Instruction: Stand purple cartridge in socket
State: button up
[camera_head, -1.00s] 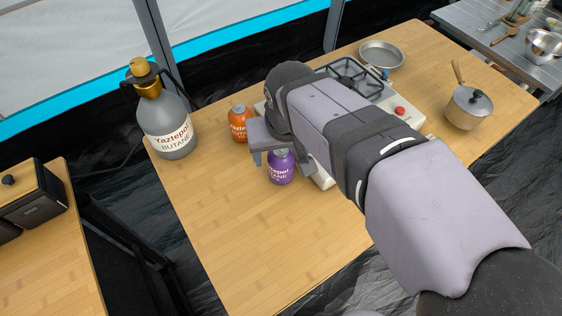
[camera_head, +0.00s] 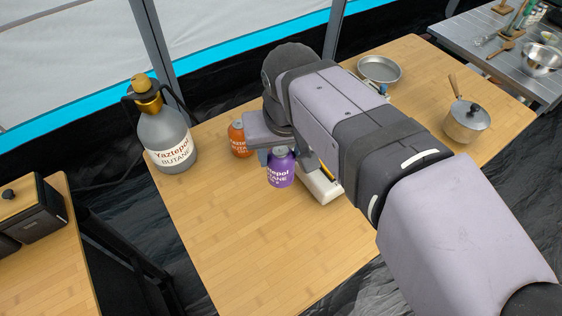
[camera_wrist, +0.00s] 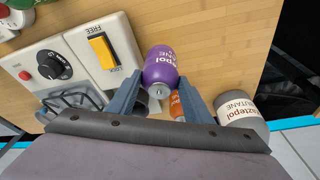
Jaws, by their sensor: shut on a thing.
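The purple cartridge (camera_head: 281,172) hangs from my gripper (camera_head: 273,154), its label facing the head camera. In the wrist view, the cartridge (camera_wrist: 160,66) is between the two fingers of my gripper (camera_wrist: 160,88), which is shut on its top end. It appears to be slightly above the wooden table. The white stove unit (camera_head: 322,188) is just to its right, with a yellow lever. In the wrist view, the lever (camera_wrist: 103,50) sits on a white panel marked FREE and LOCK. The socket cannot be made out clearly; my arm hides much of the stove.
An orange cartridge (camera_head: 238,140) stands close behind the purple one. A large grey butane bottle (camera_head: 167,138) stands at the table's left edge. The front-left of the wooden table (camera_head: 225,225) is clear.

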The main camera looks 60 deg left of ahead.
notch_tip(320, 180, up, 5)
jog(key=shift+f, duration=0.1)
jog(key=shift+w+a+r+p, duration=0.2)
jog(key=shift+a+r+p, duration=0.2)
jog(key=shift+p, duration=0.35)
jog(key=w+a+r+p, duration=0.2)
jog(key=w+a+p, duration=0.8)
jog(key=p, duration=0.7)
jog(key=shift+w+a+r+p, duration=0.2)
jog(key=shift+w+a+p, duration=0.15)
jog(key=shift+a, duration=0.2)
jog(key=shift+f, duration=0.1)
jog(key=shift+f+p, duration=1.45)
jog(key=shift+f, duration=3.5)
